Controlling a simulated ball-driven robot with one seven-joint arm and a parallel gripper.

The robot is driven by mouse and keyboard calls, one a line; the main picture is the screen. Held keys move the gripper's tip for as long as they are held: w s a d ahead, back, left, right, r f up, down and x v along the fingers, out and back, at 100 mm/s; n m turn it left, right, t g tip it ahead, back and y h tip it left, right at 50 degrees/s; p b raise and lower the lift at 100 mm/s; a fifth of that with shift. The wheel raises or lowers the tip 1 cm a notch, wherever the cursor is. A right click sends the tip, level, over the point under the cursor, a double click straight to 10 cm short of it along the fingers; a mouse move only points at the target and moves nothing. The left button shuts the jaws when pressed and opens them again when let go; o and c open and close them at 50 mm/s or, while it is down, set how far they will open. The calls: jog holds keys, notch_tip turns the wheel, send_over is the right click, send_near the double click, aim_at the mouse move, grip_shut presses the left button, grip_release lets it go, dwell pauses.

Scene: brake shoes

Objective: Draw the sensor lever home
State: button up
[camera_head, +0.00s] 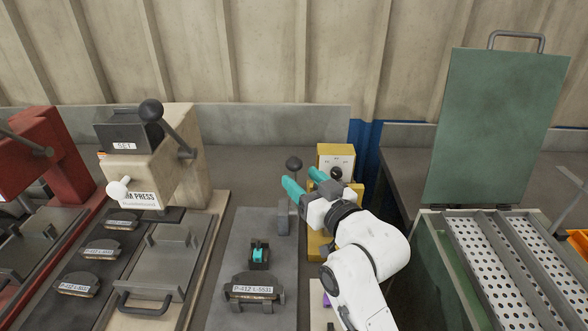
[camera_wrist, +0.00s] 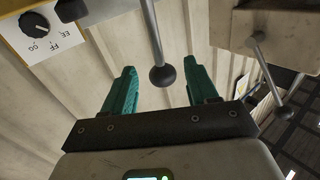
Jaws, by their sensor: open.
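A lever with a dark ball knob (camera_head: 293,163) stands just left of my gripper in the head view; its rod runs down behind the teal finger towards a grey block (camera_head: 284,218). I take it for the sensor lever. My gripper (camera_head: 305,181) is open, its two teal fingers spread and empty. In the wrist view the same knob (camera_wrist: 162,76) appears between the two fingers, near the tips, with its rod rising to the top edge. How far it is from the fingers in depth, and whether they touch, I cannot tell.
A yellow box with a dial (camera_head: 336,158) stands behind my gripper. A beige press with a lever (camera_head: 160,165) is at left. A labelled brake shoe (camera_head: 254,289) lies on the grey plate (camera_head: 232,225). A green-lidded perforated bin (camera_head: 500,130) stands at right.

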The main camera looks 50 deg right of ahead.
aim_at(295, 173)
jog(key=shift+x, duration=2.1)
grip_shut()
